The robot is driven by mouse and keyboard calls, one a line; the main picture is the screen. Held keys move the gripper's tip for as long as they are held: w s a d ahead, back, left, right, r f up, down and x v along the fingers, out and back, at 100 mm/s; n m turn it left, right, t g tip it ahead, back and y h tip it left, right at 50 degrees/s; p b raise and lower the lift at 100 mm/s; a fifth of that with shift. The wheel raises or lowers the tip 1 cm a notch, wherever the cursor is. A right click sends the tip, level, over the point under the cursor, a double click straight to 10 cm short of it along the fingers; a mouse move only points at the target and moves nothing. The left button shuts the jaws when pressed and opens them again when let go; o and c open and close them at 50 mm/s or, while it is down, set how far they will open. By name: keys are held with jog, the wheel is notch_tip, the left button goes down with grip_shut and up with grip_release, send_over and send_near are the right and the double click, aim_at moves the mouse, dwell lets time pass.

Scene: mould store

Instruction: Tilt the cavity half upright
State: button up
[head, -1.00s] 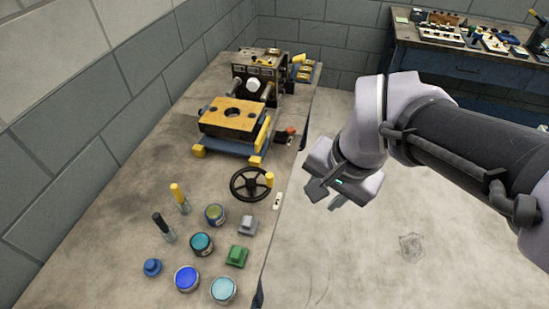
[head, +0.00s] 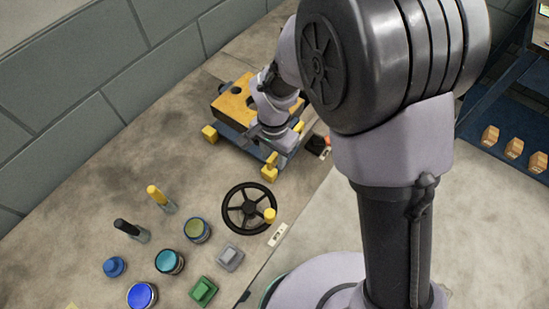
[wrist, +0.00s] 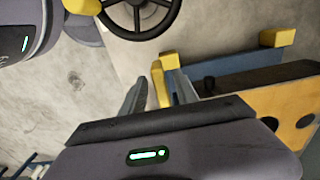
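The cavity half, a block with a yellow top face and dark holes (head: 236,103), lies flat on a blue base with yellow feet (head: 209,133). In the wrist view its yellow face (wrist: 292,108) shows at the right edge. A yellow bar handle (wrist: 157,84) runs along its side, partly hidden by my gripper in the head view. My gripper (head: 282,140) is low at that side. In the wrist view its fingers (wrist: 160,88) stand apart, one on each side of the handle, with a gap visible on the left.
A black handwheel with a yellow knob (head: 245,209) stands on the bench in front of the base. The wall bounds the bench at left.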

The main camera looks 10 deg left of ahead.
jog(key=shift+f, duration=0.55)
jog(key=shift+w, duration=0.1)
grip_shut()
dwell(0.9)
